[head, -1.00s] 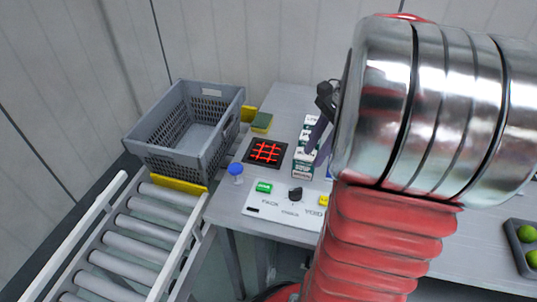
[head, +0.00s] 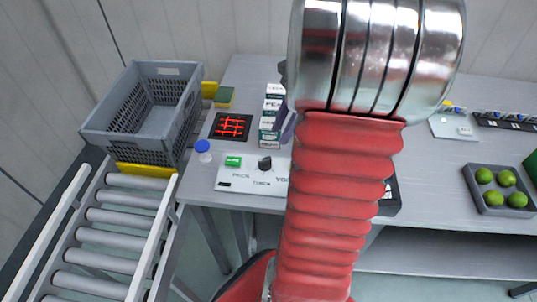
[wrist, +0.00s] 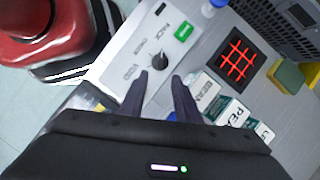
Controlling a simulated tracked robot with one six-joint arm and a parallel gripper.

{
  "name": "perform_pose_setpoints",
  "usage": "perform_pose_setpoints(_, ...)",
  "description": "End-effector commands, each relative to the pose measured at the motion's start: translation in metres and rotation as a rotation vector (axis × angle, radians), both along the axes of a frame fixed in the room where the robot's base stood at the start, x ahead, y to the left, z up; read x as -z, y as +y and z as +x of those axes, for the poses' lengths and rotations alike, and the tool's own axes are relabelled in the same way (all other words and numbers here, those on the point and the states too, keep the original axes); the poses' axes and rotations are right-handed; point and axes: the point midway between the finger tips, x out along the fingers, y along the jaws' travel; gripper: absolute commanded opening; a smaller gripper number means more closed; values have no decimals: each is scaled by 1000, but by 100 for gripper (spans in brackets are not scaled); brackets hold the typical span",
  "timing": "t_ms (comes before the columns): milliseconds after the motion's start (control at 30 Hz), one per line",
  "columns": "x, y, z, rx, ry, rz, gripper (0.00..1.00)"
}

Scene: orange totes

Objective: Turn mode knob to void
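The mode knob (head: 265,163) is a small black dial on a pale control panel (head: 223,181) at the front of the grey table. In the wrist view the knob (wrist: 160,62) lies just beyond my fingertips, near the middle. Printed labels run beside it, and VOID (wrist: 131,72) is nearest my left finger in that view. The knob's exact pointing is too small to tell. My gripper (wrist: 160,79) is open with two dark fingers apart and nothing between them. They appear apart from the knob. In the head view my arm hides most of the gripper and the panel's right end.
A green button (head: 233,161) is on the panel. A blue-capped bottle (head: 203,150), a red-grid tile (head: 231,126) and white-green cartons (head: 271,115) stand close by. A grey crate (head: 108,140) is left on the roller conveyor (head: 122,217). A lime tray (head: 488,208) lies right.

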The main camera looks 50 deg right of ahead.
Motion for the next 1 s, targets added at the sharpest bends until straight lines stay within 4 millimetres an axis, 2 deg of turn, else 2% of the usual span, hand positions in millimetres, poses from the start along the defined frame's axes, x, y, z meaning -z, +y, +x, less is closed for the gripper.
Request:
perform_pose_setpoints(400,60,24,9,-1,1,2,30)
perform_pose_setpoints(600,83,32,13,-1,0,1,30)
perform_pose_setpoints(767,91,35,14,0,0,0,30)
perform_pose_setpoints(1000,91,35,15,-1,0,0,30)
